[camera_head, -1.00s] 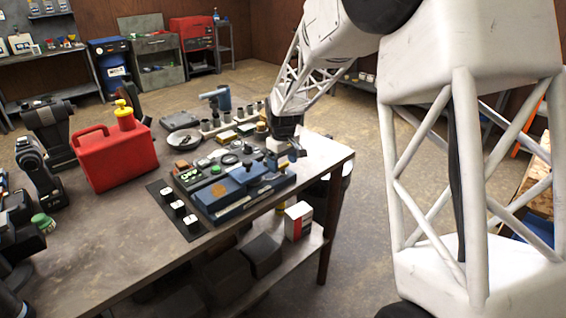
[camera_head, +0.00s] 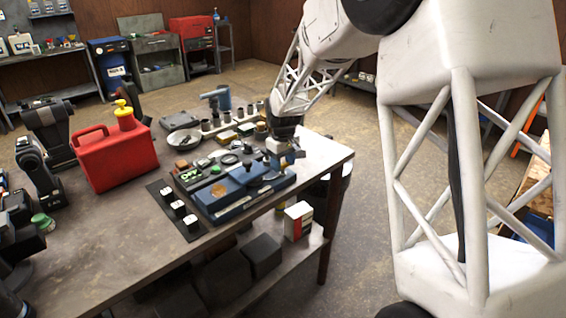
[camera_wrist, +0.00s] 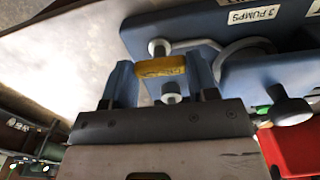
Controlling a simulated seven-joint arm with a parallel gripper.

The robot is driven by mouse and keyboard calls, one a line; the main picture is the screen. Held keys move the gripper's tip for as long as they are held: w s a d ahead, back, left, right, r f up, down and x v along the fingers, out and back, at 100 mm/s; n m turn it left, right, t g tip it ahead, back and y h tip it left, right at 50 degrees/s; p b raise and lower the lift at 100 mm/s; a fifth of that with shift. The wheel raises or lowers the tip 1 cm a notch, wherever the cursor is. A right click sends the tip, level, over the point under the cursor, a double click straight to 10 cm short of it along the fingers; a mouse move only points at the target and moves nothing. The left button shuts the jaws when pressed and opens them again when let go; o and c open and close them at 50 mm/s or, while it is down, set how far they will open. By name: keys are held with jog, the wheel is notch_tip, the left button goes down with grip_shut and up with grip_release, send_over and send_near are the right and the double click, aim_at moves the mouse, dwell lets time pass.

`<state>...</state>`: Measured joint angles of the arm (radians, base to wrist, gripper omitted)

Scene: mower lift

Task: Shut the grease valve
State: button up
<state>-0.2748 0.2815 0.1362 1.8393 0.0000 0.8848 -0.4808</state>
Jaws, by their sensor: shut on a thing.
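The blue grease unit (camera_head: 228,203) lies on the bench near its right edge. In the wrist view its blue body (camera_wrist: 215,18) carries a "3 PUMPS" label. A small yellow lettered piece (camera_wrist: 163,67), which looks like the grease valve's handle, sits between metal round-headed pins. My gripper (camera_wrist: 160,76) is shut on this yellow piece, with one blue finger on each side. The valve's exact position is unclear.
A dark round knob (camera_wrist: 289,107) on a shaft is close to the right of my fingers. A red jug (camera_head: 115,158) with a yellow top stands left of the unit. Sockets and small boxes (camera_head: 222,133) stand behind it. A white-and-red box (camera_head: 298,220) is on the lower shelf.

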aim_at(283, 164)
jog(key=m, duration=1.7)
jog(key=shift+m, duration=0.3)
dwell(0.4)
jog(key=o, duration=0.9)
jog(key=shift+o, duration=0.2)
jog(key=shift+r, duration=0.1)
jog(key=shift+r, duration=3.85)
